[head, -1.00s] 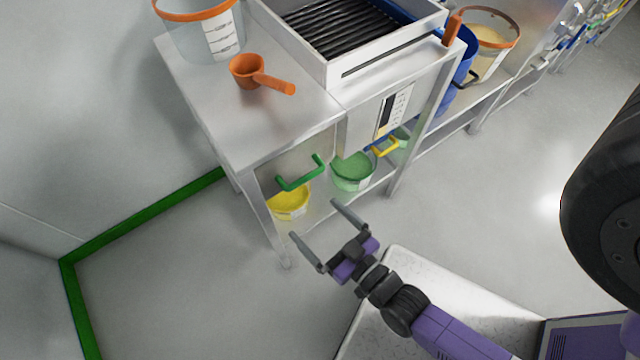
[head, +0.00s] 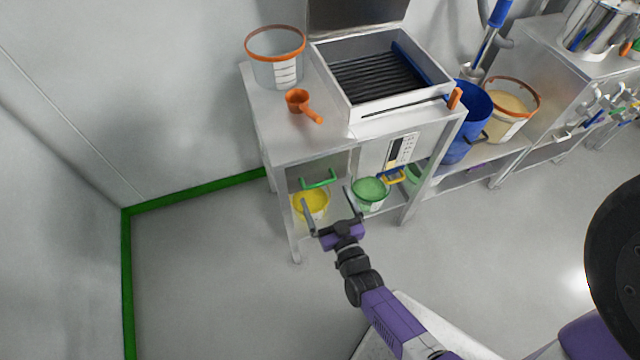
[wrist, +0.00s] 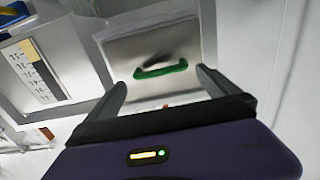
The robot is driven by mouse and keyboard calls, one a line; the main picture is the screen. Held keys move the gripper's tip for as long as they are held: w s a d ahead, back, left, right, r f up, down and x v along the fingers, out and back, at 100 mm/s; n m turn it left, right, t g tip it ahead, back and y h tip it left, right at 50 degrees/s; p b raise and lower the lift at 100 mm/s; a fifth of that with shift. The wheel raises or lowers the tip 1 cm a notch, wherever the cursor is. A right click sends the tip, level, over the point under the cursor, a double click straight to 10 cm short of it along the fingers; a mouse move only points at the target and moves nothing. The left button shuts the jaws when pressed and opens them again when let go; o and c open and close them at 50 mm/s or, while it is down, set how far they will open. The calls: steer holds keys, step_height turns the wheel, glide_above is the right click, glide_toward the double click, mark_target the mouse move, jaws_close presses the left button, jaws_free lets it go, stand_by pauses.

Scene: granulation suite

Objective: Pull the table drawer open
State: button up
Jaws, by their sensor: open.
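The table drawer (head: 335,167) is a plain metal front under the left part of the steel table top, with a green bar handle (head: 320,180). In the wrist view the drawer front (wrist: 150,52) looks shut, and its green handle (wrist: 160,71) lies ahead between the fingers. My gripper (head: 332,196) is open and empty in front of the drawer. Its fingers point toward the handle. In the wrist view my gripper (wrist: 162,82) has its fingertips on both sides of the handle, apart from it as far as I can tell.
On the table top (head: 275,125) stand an orange-rimmed clear tub (head: 276,60), an orange scoop (head: 300,103) and a black-slatted machine tray (head: 375,75). Yellow (head: 311,204) and green (head: 370,193) buckets sit below. A control panel (head: 402,150) is to the right. The floor at left is clear.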

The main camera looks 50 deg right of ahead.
mark_target(320, 183)
steer(key=x, duration=0.5)
steer(key=shift+w+d, duration=0.2)
steer(key=shift+w, duration=0.05)
steer(key=shift+c, duration=0.2)
steer(key=c, duration=1.7)
steer(key=v, duration=2.3)
steer(key=shift+a, duration=0.1)
steer(key=o, duration=1.7)
steer(key=shift+o, duration=0.2)
